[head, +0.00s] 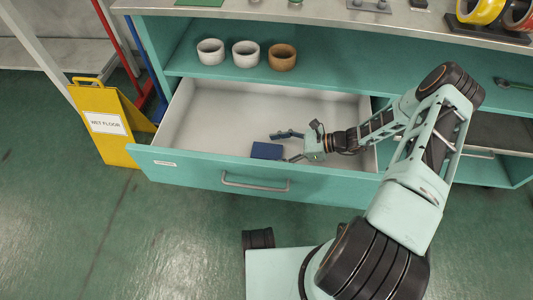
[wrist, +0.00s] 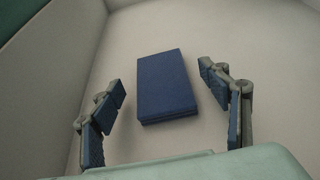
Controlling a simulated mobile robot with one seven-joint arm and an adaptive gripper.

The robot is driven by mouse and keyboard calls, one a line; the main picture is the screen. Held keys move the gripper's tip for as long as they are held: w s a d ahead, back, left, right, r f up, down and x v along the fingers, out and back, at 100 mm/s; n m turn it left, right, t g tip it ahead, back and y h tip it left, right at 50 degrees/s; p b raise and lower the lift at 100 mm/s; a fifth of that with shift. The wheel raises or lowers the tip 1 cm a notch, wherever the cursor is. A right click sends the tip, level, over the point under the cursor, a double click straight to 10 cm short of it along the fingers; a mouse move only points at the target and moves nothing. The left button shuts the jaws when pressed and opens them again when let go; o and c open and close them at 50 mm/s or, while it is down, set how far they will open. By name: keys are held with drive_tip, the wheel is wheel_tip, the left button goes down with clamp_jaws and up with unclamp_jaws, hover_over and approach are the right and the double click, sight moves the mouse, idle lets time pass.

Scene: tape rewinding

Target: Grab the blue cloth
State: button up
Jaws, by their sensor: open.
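The blue cloth (head: 266,151) is a folded, flat dark-blue block lying on the floor of the open drawer, near its front wall. In the wrist view the cloth (wrist: 166,86) lies ahead of my gripper (wrist: 164,88), about centred between the two fingers. My gripper (head: 287,147) is inside the drawer, beside the cloth in the head view, with its fingers spread wide and empty. Both blue-padded fingers show in the wrist view, one on each side of the cloth's near end.
The drawer (head: 215,120) is pulled out, with walls around the cloth and a handle (head: 255,184) in front. Three cups or rings (head: 245,54) stand on the shelf above. A yellow wet-floor sign (head: 104,124) stands at left. The drawer's left part is empty.

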sight(267, 152)
drive_tip(key=shift+x, duration=1.35)
drive_tip(key=c, duration=1.2)
drive_tip(key=shift+r, duration=0.15)
